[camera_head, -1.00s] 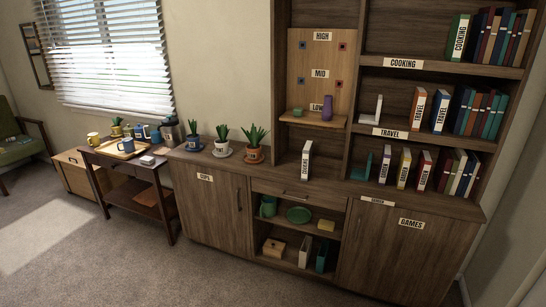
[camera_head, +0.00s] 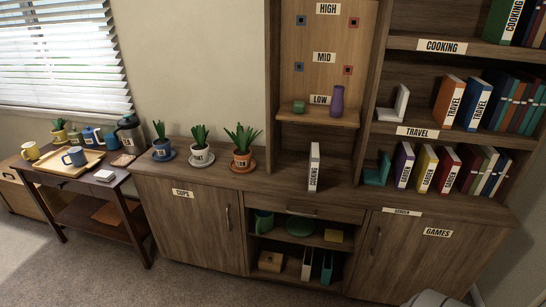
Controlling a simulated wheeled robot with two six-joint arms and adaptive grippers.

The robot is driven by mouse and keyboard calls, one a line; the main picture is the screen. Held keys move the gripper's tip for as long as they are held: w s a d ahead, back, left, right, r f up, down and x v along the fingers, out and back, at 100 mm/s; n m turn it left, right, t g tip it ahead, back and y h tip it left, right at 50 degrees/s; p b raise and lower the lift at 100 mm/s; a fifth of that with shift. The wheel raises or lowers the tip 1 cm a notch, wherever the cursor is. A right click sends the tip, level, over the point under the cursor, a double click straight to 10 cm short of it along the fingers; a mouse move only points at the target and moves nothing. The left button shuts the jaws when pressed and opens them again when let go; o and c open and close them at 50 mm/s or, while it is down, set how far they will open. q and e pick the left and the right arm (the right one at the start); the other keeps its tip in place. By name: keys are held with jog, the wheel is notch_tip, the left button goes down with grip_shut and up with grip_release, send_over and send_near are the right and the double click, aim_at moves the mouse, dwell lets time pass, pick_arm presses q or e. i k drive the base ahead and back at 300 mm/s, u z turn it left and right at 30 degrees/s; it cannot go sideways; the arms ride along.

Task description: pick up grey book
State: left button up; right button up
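A light grey book (camera_head: 314,167) with "COOKING" on its spine stands upright on the wooden counter, below the peg panel and left of the garden books. Its spine faces me. Nothing touches it that I can see. Neither of my grippers shows in the head view. A pale grey rounded shape at the bottom right edge looks like part of my own body.
Potted plants on saucers (camera_head: 200,153) stand on the counter left of the book. Garden books (camera_head: 426,168) and a teal bookend (camera_head: 377,170) stand to its right. The low shelf (camera_head: 317,117) holds a purple vase (camera_head: 338,101). Counter around the book is clear.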

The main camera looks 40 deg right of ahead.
aim_at(315, 158)
jog(key=z, duration=0.45)
jog(key=i, duration=1.45)
jog(key=z, duration=0.75)
